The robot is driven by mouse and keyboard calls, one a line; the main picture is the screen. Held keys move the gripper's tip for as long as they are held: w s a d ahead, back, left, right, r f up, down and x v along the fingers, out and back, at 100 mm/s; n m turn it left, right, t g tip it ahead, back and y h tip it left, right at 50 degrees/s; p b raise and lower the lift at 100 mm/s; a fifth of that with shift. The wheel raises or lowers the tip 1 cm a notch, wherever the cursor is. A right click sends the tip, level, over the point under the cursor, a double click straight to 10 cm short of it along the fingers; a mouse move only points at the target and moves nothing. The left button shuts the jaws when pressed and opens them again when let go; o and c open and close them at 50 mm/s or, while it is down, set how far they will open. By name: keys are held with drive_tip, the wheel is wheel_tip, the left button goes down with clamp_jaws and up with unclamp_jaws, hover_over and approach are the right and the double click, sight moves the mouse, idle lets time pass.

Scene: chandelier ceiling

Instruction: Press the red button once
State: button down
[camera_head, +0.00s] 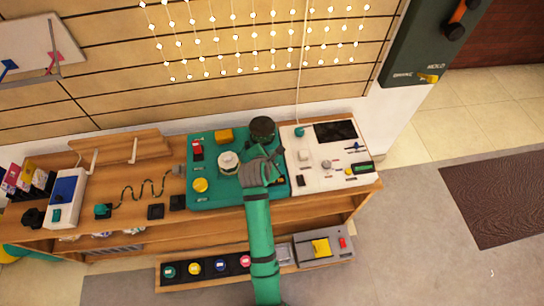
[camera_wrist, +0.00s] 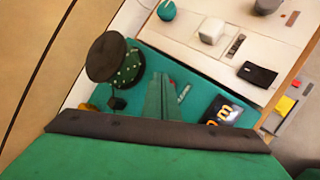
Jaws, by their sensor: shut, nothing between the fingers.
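My gripper (camera_head: 277,156) is over the right part of the green panel (camera_head: 222,202), just below a dark round knob (camera_head: 262,127). In the wrist view its green fingers (camera_wrist: 161,85) are together and empty, with the knob (camera_wrist: 104,57) to their left. A small red part (camera_head: 197,147) stands on the panel's upper left, clearly apart from my gripper. Another small red part (camera_head: 342,242) is on a grey box at the lower right; it also shows at the wrist view's right edge (camera_wrist: 296,84). I cannot tell which is the button.
A cream-white board (camera_head: 318,178) with small parts adjoins the panel on the right. A white round piece (camera_head: 228,162) and yellow pieces (camera_head: 200,185) stand on the panel. A grey box with a yellow part (camera_head: 321,247) is below. The wooden bench (camera_head: 340,203) carries the boards.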

drive_tip(key=shift+f, duration=0.5)
idle(0.8)
drive_tip(key=shift+a+r, duration=0.1)
drive_tip(key=shift+r, duration=0.85)
drive_tip(key=shift+r, duration=2.5)
